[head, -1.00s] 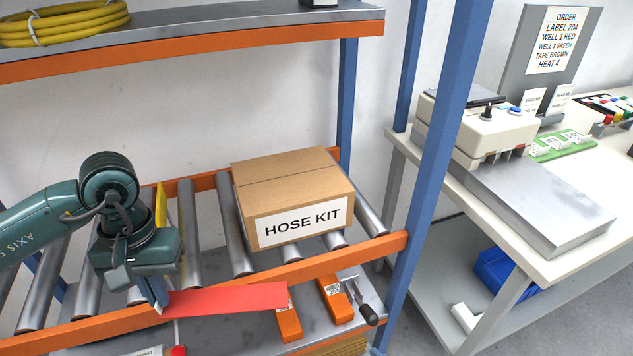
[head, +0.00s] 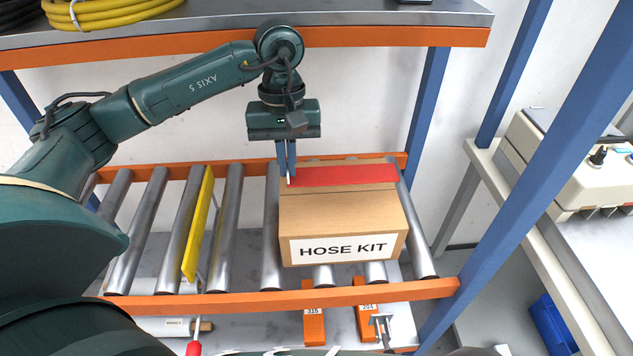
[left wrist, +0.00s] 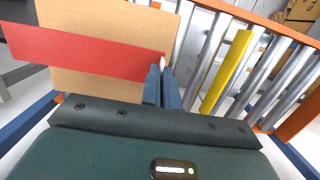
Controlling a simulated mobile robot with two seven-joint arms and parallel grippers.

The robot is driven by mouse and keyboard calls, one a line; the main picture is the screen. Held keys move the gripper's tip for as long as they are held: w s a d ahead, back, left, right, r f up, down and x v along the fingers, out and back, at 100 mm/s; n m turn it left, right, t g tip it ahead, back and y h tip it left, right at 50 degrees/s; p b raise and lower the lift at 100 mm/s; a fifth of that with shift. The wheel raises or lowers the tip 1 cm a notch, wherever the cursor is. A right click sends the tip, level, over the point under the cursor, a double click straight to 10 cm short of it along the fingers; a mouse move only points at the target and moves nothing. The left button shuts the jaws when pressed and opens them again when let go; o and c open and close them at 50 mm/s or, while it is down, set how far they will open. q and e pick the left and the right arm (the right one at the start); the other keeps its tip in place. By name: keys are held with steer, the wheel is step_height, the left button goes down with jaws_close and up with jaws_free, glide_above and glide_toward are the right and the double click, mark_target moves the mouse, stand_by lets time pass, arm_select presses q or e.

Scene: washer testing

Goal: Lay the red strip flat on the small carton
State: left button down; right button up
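The small carton (head: 340,217), brown with a "HOSE KIT" label, sits on the roller shelf. The red strip (head: 345,175) runs across the back part of the carton's top, and its right end reaches about the right edge. My left gripper (head: 287,180) is above the carton's back left corner, its blue fingers shut on the strip's left end. In the left wrist view the strip (left wrist: 75,48) spans the carton top (left wrist: 110,85) from the fingertips (left wrist: 162,72) leftward past the carton edge. I cannot tell whether it touches the top all along. My right gripper is not in view.
A yellow divider (head: 198,224) stands among the rollers (head: 232,225) left of the carton. An upper shelf (head: 400,37) with a coiled yellow hose (head: 110,12) overhangs behind. A blue post (head: 520,190) rises at the right. Orange pieces (head: 314,325) lie on the shelf below.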

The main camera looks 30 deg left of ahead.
mark_target(290, 208)
arm_select(q)
steer(key=f, duration=0.3)
steer(key=shift+s+f, duration=0.2)
step_height(290, 208, down, 4)
steer(key=shift+r+p, duration=0.15)
steer(key=shift+p, duration=0.3)
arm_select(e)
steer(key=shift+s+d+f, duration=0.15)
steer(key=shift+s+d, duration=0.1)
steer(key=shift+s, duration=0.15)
arm_select(q)
steer(key=shift+f+b, duration=0.25)
steer(key=shift+b, duration=0.1)
steer(key=c, duration=1.7)
jaws_free()
steer(key=shift+r, duration=0.15)
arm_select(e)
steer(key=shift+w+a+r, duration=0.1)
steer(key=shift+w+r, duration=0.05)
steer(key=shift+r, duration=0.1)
